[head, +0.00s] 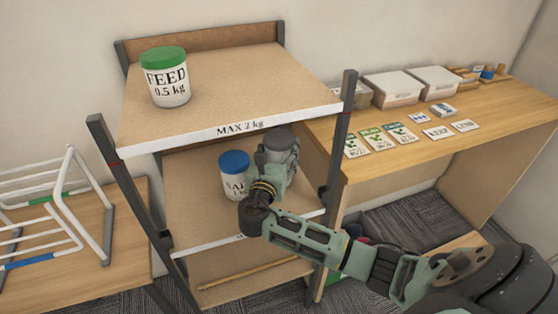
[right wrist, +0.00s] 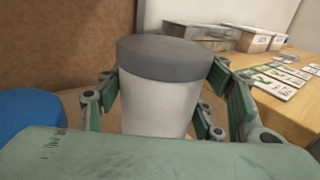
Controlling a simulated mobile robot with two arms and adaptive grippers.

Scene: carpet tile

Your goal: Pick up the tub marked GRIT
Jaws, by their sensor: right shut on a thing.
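A white tub with a dark grey lid (right wrist: 165,95) stands between the fingers of my right gripper (right wrist: 172,100) in the right wrist view. The fingers are shut on its sides, and no marking shows on the side facing the camera. In the head view its grey lid (head: 282,141) is over the middle shelf, mostly behind my right gripper (head: 270,165). I cannot tell whether the tub touches the shelf. No GRIT marking is readable. A blue-lidded tub (head: 234,177) with a partly hidden label stands just left. My left gripper is out of view.
A green-lidded FEED tub (head: 165,82) stands on the top shelf, whose edge reads MAX 2 kg (head: 240,128). The rack's right post (head: 342,140) is close to my right arm. A desk (head: 400,150) with packets and boxes is right. A white wire rack (head: 60,210) is left.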

